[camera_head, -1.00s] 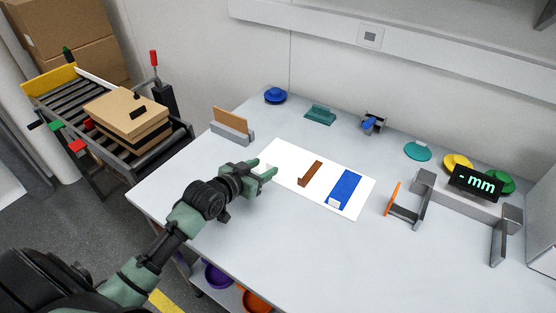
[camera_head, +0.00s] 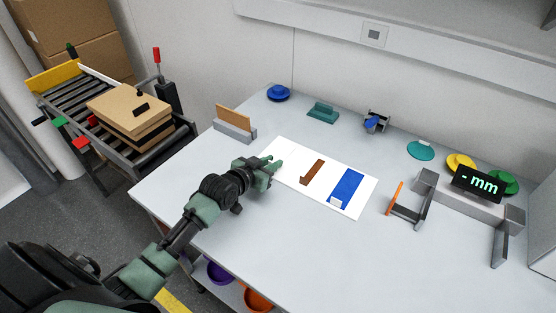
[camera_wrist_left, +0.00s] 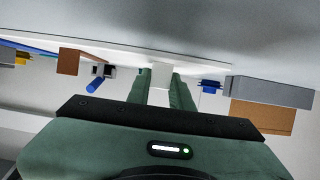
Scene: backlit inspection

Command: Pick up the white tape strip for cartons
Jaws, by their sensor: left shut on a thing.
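The white tape strip (camera_wrist_left: 160,76) shows between the two fingers of my left gripper (camera_wrist_left: 161,88) in the wrist view, and the fingers are shut on it. In the head view my left gripper (camera_head: 273,168) is at the left end of the white panel (camera_head: 291,172). There the white strip is hard to tell from the panel and the fingers partly hide it. A brown strip (camera_head: 312,172) and a blue strip (camera_head: 346,187) lie on the panel to the right. I cannot tell whether the white strip touches the panel. My right gripper is not in view.
A wooden plate in a grey stand (camera_head: 234,131) is behind the gripper to the left. Colored lidded pieces line the back. The front of the table (camera_head: 300,245) is clear.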

